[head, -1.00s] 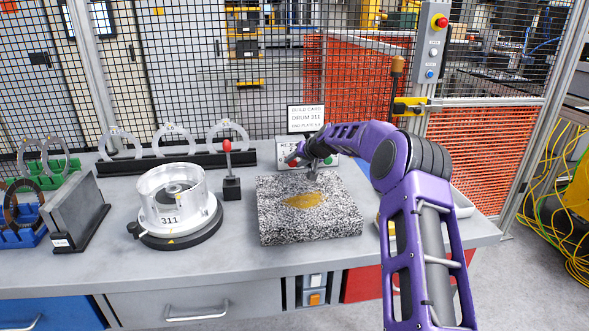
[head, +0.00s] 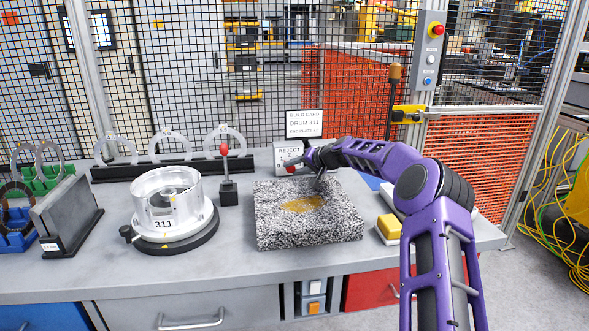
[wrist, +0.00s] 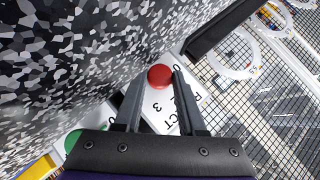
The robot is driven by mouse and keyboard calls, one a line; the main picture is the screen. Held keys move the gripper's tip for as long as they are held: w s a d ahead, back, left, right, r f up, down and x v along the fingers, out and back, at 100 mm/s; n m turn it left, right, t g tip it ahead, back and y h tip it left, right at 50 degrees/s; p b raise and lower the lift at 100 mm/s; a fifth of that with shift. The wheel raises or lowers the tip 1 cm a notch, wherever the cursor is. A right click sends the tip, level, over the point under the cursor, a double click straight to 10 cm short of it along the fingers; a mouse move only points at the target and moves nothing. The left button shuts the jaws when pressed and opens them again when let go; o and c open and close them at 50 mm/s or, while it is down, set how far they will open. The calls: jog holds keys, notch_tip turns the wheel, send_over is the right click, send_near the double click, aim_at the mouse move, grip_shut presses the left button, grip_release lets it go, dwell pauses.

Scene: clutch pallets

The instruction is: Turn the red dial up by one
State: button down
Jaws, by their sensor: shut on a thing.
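The red dial (head: 291,169) sits on a white panel labelled REJECT (head: 288,152) at the back of the bench. In the wrist view the red dial (wrist: 159,76) lies between the tips of my two fingers. My gripper (wrist: 158,84) is shut on it, one finger on each side. A digit 3 and other lettering show on the panel (wrist: 160,106) beside the dial. In the head view my gripper (head: 303,163) is small and partly hidden by my wrist, which also covers the panel's right part. A green dial (wrist: 73,141) shows at the wrist view's lower left.
A speckled stone block (head: 310,232) stands in front of the panel, close to my arm. A metal drum marked 311 (head: 165,222) and a red-tipped stand (head: 228,190) are to its left. A yellow block (head: 389,228) is to its right. The build card (head: 304,124) stands behind.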

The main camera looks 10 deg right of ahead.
jog(key=c, duration=0.5)
grip_release()
jog(key=shift+s+r, duration=0.1)
jog(key=v, duration=1.7)
jog(key=shift+d, duration=0.15)
